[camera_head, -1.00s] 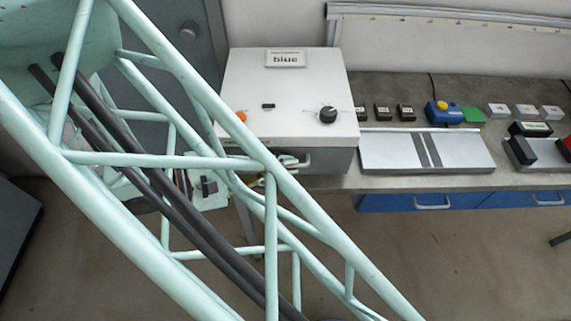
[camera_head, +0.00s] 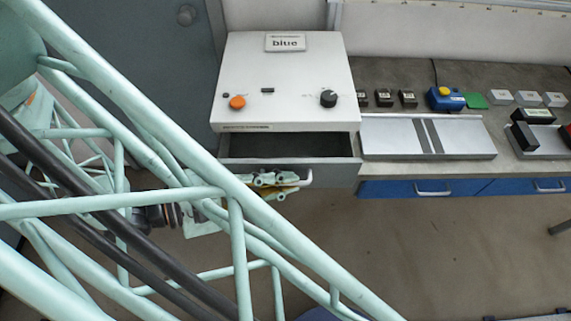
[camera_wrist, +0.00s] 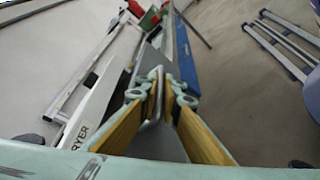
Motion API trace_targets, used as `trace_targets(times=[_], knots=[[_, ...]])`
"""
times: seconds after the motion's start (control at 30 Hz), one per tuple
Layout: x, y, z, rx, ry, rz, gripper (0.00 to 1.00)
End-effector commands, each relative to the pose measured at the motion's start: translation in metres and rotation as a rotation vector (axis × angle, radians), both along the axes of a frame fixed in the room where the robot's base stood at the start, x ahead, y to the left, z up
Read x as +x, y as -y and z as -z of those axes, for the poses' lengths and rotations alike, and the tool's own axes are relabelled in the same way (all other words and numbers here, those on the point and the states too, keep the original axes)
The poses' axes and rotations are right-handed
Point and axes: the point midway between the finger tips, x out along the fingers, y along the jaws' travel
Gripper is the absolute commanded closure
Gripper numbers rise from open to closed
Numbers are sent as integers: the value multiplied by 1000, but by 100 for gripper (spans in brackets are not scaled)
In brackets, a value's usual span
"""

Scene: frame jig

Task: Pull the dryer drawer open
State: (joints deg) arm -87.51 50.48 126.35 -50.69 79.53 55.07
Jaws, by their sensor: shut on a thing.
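The dryer (camera_head: 288,75) is a white box with a "blue" label, an orange knob and a black knob on top. Its grey drawer (camera_head: 290,147) stands partly out at the front, and its dark inside shows. The drawer's pale bar handle (camera_head: 307,180) is at the front. My gripper (camera_head: 283,181) is at that handle, partly hidden by my arm's lattice. In the wrist view, the yellow-padded fingers of my gripper (camera_wrist: 168,92) are closed around the handle bar (camera_wrist: 155,98). The dryer's side with the lettering "DRYER" (camera_wrist: 92,115) shows to the left.
A silver plate (camera_head: 390,137) with dark strips lies on the bench right of the dryer. Several small black blocks (camera_head: 408,98) and a blue button box (camera_head: 444,98) stand behind it. Blue bench drawers (camera_head: 425,188) are below. The floor (camera_head: 440,250) before the bench is clear.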

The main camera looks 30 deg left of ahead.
Motion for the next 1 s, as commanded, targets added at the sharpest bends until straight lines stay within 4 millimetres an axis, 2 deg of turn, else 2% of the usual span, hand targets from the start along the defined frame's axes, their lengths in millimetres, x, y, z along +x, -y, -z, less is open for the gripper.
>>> trace_targets(times=[0.2,0.6,0.8,1.0], knots=[[-36,19,0,1,0,-3,100],[-94,52,0,1,0,-2,100],[-113,62,0,2,0,-1,100],[-122,67,0,2,-1,-1,100]])
